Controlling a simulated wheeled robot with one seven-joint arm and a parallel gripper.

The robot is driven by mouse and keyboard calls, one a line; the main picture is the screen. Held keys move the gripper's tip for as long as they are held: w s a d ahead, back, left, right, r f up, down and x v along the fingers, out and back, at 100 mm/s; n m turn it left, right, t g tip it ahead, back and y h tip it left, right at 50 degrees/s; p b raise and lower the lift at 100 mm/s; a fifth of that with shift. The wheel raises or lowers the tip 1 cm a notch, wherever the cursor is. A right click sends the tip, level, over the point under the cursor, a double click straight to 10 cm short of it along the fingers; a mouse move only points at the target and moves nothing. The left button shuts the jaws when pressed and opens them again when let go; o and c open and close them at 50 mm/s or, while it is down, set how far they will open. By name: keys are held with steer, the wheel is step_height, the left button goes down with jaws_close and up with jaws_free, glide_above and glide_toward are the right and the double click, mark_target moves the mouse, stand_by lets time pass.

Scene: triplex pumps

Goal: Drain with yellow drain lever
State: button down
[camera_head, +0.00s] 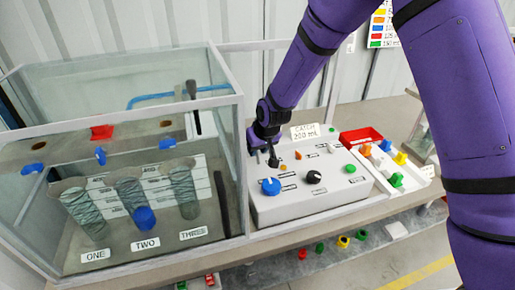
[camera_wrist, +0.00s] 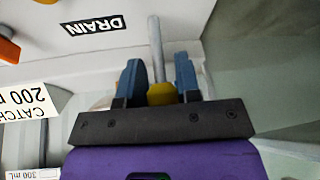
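The yellow drain lever (camera_wrist: 161,93) shows in the wrist view as a yellow base with a pale metal stem rising from it. My gripper (camera_wrist: 158,85) is open, with one blue-grey finger on each side of the lever; I cannot tell whether either touches it. A DRAIN label (camera_wrist: 94,24) is upside down beside the stem. In the head view my gripper (camera_head: 264,158) is at the left back corner of the white control box (camera_head: 310,205), close to the glass tank. The lever cannot be made out there.
The glass tank (camera_head: 232,100) with cylinders labelled ONE, TWO and THREE stands at the left, close to my gripper. The CATCH 200 mL sign (camera_head: 305,131) stands behind the box. A blue knob (camera_head: 270,186) and black knob (camera_head: 313,177) are in front. A red tray (camera_head: 361,136) is at right.

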steer(key=shift+s+d+r+t+y, duration=0.15)
steer(key=shift+s+t+y, duration=0.1)
steer(key=shift+s+t, duration=0.5)
steer(key=shift+s+d+f+t+y, duration=0.15)
steer(key=shift+s+t+y, duration=0.15)
steer(key=shift+t, duration=0.75)
steer(key=shift+r, duration=0.1)
steer(key=c, duration=1.1)
jaws_free()
steer(key=v, duration=1)
steer(key=shift+s+r, duration=0.2)
steer(key=shift+s, duration=0.1)
steer(key=shift+o, duration=0.2)
steer(key=shift+d, duration=0.1)
